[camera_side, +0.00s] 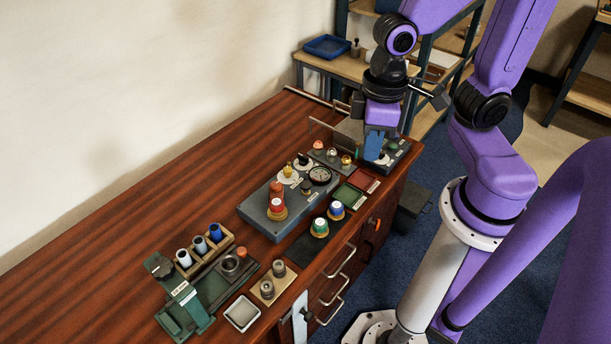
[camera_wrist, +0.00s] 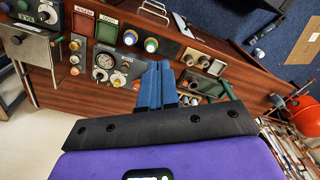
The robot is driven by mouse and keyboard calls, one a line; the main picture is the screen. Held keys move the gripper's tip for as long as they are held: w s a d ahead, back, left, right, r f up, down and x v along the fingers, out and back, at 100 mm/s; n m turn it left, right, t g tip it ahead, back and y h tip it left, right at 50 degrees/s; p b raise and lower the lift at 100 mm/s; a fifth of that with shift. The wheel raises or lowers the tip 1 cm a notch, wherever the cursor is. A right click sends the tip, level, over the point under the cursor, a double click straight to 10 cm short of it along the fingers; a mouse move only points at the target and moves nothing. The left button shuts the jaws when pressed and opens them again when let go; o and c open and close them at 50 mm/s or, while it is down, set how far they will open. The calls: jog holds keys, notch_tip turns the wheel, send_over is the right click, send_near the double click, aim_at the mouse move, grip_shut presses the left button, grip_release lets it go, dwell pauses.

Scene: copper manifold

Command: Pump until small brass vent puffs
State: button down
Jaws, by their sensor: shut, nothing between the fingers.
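My gripper (camera_side: 373,150) is shut and empty, its blue fingers pointing down over the far right end of the bench, near a dark box with a white dial (camera_side: 384,160). In the wrist view the shut fingers (camera_wrist: 158,85) partly hide the bench. A grey panel (camera_side: 262,212) carries a round gauge (camera_side: 320,175), a red-capped knob on a brass base (camera_side: 277,206) and a small brass-yellow fitting (camera_side: 288,169). A small plate behind holds several capped knobs, one brass-coloured (camera_side: 346,160). I cannot tell which brass part is the vent, and no puff shows. The gauge (camera_wrist: 105,60) reading is too small to tell.
A green-capped knob (camera_side: 320,227) and a blue-capped knob (camera_side: 336,210) stand on a dark mat. Red and green square plates (camera_side: 363,180) lie beside the panel. A green fixture (camera_side: 185,305), a vial rack (camera_side: 205,250) and a white tray (camera_side: 242,313) occupy the near end. The bench's wall side is clear.

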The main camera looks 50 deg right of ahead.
jog(key=w+f+m, duration=0.5)
jog(key=w+m, duration=0.6)
jog(key=m, duration=1.3)
send_over(306, 183)
jog(key=shift+f, duration=2.85)
notch_tip(306, 183, down, 14)
jog(key=shift+f, duration=1.05)
